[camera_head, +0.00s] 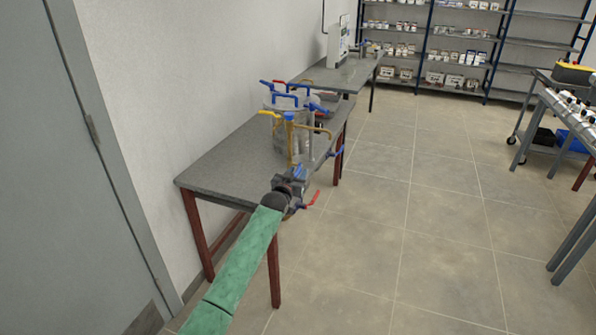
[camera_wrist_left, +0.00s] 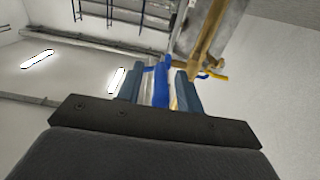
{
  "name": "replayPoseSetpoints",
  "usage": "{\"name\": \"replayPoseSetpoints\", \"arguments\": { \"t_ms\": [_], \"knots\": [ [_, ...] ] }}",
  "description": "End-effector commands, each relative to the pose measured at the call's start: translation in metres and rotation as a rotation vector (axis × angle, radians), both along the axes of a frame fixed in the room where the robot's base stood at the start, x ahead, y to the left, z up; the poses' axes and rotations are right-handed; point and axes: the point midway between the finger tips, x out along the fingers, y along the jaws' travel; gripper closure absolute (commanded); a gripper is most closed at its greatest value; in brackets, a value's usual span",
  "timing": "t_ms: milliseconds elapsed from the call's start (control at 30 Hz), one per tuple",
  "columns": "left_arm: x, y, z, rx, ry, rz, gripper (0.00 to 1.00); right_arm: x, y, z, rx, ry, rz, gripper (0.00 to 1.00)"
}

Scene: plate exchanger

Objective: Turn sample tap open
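The plate exchanger (camera_head: 306,137) stands on a grey bench, with yellow pipes and several blue, red and yellow handles. I cannot tell which handle is the sample tap. My left gripper (camera_head: 298,174) is at the bench's near right edge, in front of the exchanger. In the left wrist view its fingers (camera_wrist_left: 160,92) are apart, with a blue handle (camera_wrist_left: 161,84) between them. A gap shows left of the handle; contact on the right is unclear. A yellow pipe (camera_wrist_left: 208,38) stands just beyond. A red handle (camera_head: 314,198) shows beside the gripper. My right gripper is out of view.
The bench (camera_head: 215,172) stands against the left wall, with a grey door at far left. A second bench (camera_head: 345,76) holds a white device behind it. Shelves line the back. Tables and a cart stand at right. The tiled floor (camera_head: 420,190) between is clear.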

Motion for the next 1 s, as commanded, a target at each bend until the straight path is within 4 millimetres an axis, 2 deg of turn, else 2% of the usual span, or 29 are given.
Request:
{"name": "replayPoseSetpoints", "arguments": {
  "t_ms": [200, 467, 667, 1000],
  "knots": [
    [0.0122, -0.0042, 0.0000, 0.000, 0.000, 0.000, 0.64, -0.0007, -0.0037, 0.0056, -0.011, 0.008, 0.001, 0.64],
    [0.0129, -0.0042, -0.0002, 0.000, 0.000, 0.000, 0.64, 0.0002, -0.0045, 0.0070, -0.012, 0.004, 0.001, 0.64],
    [0.0128, -0.0043, -0.0003, 0.000, 0.000, 0.000, 1.00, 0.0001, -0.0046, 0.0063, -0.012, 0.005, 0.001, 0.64],
    [0.0126, -0.0045, 0.0008, 0.002, 0.006, 0.000, 1.00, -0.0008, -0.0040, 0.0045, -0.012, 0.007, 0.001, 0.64]
  ]
}}
